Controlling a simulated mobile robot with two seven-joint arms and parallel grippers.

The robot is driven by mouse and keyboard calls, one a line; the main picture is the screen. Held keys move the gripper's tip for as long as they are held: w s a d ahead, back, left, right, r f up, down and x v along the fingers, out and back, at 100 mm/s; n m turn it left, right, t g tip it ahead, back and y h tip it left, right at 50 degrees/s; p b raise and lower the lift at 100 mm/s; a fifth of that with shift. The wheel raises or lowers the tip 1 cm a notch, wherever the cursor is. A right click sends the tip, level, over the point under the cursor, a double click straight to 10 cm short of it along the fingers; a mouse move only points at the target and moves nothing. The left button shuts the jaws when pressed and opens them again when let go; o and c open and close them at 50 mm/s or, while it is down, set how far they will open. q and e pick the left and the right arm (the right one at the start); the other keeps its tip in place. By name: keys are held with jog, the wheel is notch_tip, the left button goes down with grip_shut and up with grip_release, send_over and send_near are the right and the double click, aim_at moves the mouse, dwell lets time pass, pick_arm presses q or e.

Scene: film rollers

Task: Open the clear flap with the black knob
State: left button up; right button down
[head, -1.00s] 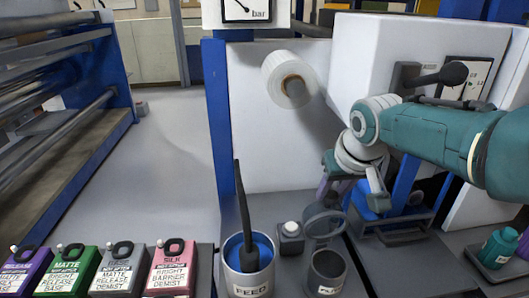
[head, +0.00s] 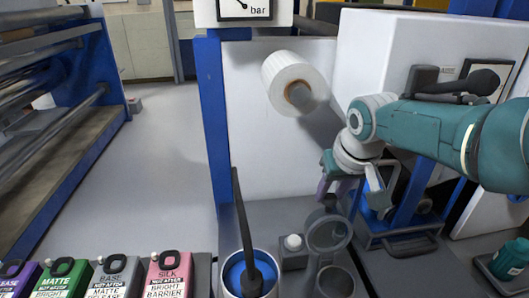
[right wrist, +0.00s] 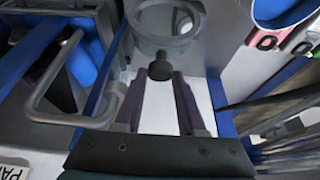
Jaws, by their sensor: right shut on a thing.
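The clear flap (head: 328,234) is a round see-through disc in a grey rim, standing tilted up behind the small dark cup (head: 335,283) in the head view. Its black knob (head: 330,203) is at its upper edge. In the right wrist view the flap (right wrist: 168,22) is at the top, with the knob (right wrist: 159,68) below it. My right gripper (head: 326,192) reaches in from the right, its purple-grey fingers shut on the knob. In the right wrist view, its two fingers (right wrist: 160,76) lie either side of the knob. My left gripper is not in view.
A pot (head: 250,276) with blue liquid and a dark stick stands left of the flap. A small white-capped block (head: 293,250) is between them. A handled blue-grey bin (head: 400,238) is to the right. Several coloured canisters (head: 166,272) line the lower left. A white roll (head: 292,82) juts out above.

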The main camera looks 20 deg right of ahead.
jog(key=shift+w+r, duration=0.25)
jog(key=shift+w, duration=0.05)
jog(key=c, duration=1)
grip_release()
jog(key=shift+o, duration=0.9)
jog(key=o, duration=0.3)
jog(key=shift+s+f, duration=0.1)
jog(key=p+v, duration=0.7)
jog(key=v, duration=0.3)
jog(key=shift+s, duration=0.1)
jog(key=shift+f, duration=0.1)
